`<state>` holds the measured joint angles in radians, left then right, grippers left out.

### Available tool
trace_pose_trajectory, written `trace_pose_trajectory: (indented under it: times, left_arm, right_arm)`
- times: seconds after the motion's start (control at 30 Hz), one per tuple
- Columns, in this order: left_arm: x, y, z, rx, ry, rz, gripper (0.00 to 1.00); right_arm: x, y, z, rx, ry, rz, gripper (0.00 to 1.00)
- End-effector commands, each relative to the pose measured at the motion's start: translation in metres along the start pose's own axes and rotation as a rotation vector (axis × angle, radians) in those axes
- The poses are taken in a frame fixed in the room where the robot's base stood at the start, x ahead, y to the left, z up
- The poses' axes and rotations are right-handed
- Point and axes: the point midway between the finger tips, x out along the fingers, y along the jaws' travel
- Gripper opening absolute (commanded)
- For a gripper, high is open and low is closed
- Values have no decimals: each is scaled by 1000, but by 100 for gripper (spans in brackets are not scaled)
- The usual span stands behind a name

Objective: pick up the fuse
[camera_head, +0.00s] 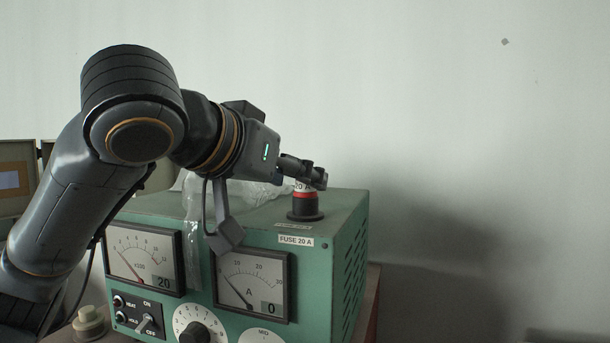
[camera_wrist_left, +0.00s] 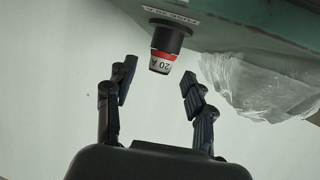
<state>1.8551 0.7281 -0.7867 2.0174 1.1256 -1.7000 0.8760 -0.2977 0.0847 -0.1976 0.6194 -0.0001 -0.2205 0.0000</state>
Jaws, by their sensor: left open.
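The fuse (camera_head: 304,195) is a small cylinder with a red band and a white "20 A" label. It stands upright in a black round holder (camera_head: 305,215) on top of the green instrument box (camera_head: 345,235), behind the "FUSE 20 A" label. My left gripper (camera_head: 313,175) is at the fuse's top, partly covering it in the head view. In the left wrist view the gripper (camera_wrist_left: 158,78) is open, and the fuse (camera_wrist_left: 161,62) shows between the fingertips, near their ends. I see no finger contact. My right gripper is not in view.
A crumpled clear plastic bag (camera_head: 255,195) lies on the box beside the fuse; it also shows in the left wrist view (camera_wrist_left: 255,85), close to one finger. The box front carries meters (camera_head: 252,285), a dial and switches. The wall behind is bare.

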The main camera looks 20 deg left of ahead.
Motion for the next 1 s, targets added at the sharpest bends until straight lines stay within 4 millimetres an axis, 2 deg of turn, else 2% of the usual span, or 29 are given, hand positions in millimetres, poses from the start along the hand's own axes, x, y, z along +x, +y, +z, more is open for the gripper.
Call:
trace_pose_trajectory:
  times: [0.03, 0.17, 0.4, 0.43, 0.47, 0.67, 1.0]
  left_arm:
    - [7, 0, -3, -1, -6, -1, 53]
    - [20, 0, -1, -2, -3, 0, 53]
    - [22, 0, 1, -2, -1, 0, 53]
    - [22, 0, 1, -2, -1, 0, 51]
    - [22, 0, 1, -2, -1, 0, 45]
    - [22, 0, 0, -2, -1, 0, 5]
    - [22, 0, 0, -2, -1, 0, 3]
  right_arm:
    - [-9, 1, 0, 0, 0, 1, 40]
    - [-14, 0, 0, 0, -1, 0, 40]
    - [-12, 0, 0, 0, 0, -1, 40]
    - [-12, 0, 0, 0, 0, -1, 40]
    - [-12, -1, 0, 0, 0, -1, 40]
    - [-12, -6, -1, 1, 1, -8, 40]
    - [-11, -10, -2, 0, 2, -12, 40]
